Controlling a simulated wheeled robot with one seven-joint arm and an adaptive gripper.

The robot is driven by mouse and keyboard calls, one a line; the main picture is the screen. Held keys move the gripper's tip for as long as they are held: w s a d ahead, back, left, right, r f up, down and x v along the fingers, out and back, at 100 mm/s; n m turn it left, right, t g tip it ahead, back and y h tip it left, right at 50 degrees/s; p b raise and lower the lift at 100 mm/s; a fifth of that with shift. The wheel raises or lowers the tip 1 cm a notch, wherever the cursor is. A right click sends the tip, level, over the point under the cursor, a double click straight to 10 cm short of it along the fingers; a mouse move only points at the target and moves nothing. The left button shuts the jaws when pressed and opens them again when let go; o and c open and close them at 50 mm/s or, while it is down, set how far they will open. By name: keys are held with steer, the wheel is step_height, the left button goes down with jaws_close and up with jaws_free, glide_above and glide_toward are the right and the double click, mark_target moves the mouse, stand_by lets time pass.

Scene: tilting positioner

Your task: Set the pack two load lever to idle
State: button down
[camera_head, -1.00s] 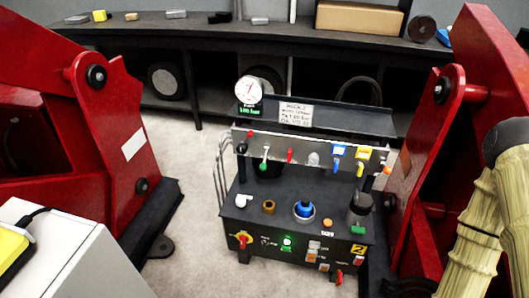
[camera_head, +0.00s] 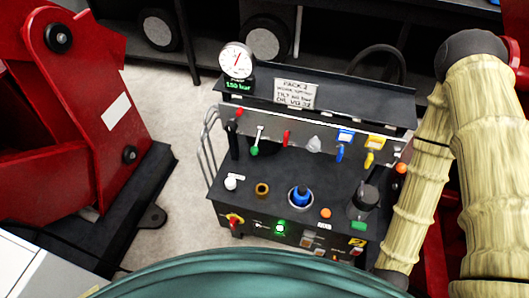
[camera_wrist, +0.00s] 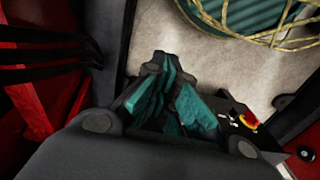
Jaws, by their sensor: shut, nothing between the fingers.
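Pack two (camera_head: 285,205) is a black console with a "PACK 2" sign (camera_head: 296,94) on its back ledge. A row of small levers stands along its rail: a green-ended one (camera_head: 255,141), a red one (camera_head: 286,138), a grey one (camera_head: 314,145), a blue one (camera_head: 340,150) and a yellow one (camera_head: 370,155). I cannot read which is the load lever, or its position. My gripper (camera_wrist: 174,88) shows only in the wrist view, with teal finger pads. It is shut and empty, low beside a dark panel with a red knob on yellow (camera_wrist: 250,119). It touches no lever that I can see.
A round gauge (camera_head: 236,60) stands at the console's back left. Red machine frames rise at left (camera_head: 75,100) and right. A dark bench (camera_head: 130,30) runs behind. Pale floor (camera_head: 165,120) is free left of the console. My beige arm covers the right side.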

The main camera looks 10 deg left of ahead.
steer(key=w+a+f+m+y+b, duration=0.2)
steer(key=w+a+f+m+b, duration=0.3)
steer(key=a, duration=0.5)
steer(key=m+t+y+b, duration=0.3)
steer(key=m+y+b, duration=0.6)
steer(key=m+b, duration=0.15)
glide_toward(257, 141)
steer(key=s+d+f, duration=0.2)
steer(key=d+f, duration=0.1)
steer(key=f, duration=0.1)
steer(key=shift+d+f+m, duration=0.15)
steer(key=shift+m, duration=0.1)
steer(key=shift+f, duration=0.1)
steer(key=x, duration=1)
steer(key=shift+d, duration=0.15)
